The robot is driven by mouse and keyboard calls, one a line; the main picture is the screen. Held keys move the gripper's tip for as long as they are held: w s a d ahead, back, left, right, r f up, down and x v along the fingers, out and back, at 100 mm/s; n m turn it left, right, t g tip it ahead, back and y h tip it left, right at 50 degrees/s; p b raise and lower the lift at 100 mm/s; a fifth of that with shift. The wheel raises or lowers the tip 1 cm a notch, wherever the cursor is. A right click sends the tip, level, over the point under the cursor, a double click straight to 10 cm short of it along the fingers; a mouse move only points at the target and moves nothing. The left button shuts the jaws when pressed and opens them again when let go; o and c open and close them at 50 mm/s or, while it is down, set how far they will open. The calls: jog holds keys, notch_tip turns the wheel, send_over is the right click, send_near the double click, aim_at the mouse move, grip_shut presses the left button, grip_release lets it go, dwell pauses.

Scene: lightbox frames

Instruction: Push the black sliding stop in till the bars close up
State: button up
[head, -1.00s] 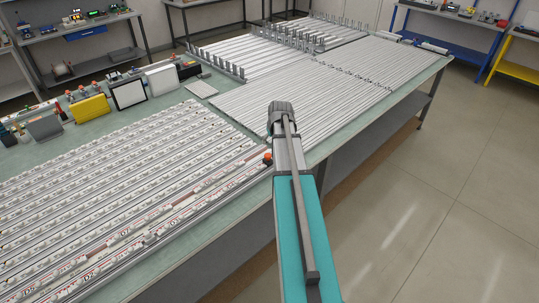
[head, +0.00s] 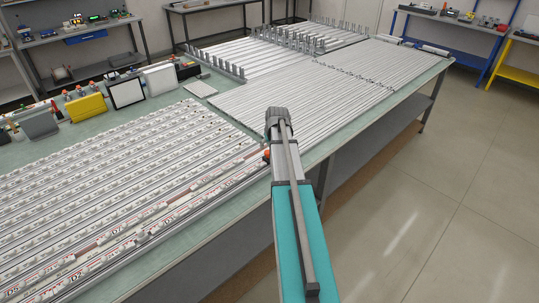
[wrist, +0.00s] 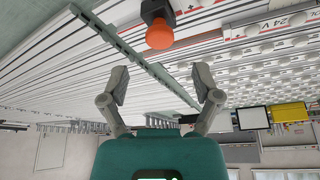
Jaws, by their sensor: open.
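A black block (wrist: 155,9) with a round orange-red knob (wrist: 160,35) shows at the top of the wrist view. The knob also shows in the head view (head: 267,156), at the end of the red-marked bars (head: 118,232), just left of my arm. I take this block to be the black sliding stop. Long white bars lie side by side on the table (head: 228,101). My gripper (wrist: 162,84) is open and empty, its two fingers apart. In the wrist view the knob lies beyond the fingertips, between their lines, with no contact visible. The fingertips cannot be made out in the head view.
Plain grey-white bars (head: 300,100) cover the table's far half, with rows of upright pegs (head: 217,62) behind. A yellow box (head: 86,107) and a black-framed white panel (head: 126,93) stand at the table's back left. The floor (head: 450,190) on the right is clear.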

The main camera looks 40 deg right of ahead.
aim_at(268, 152)
jog(key=shift+b+x, duration=2.3)
jog(key=shift+x, duration=0.45)
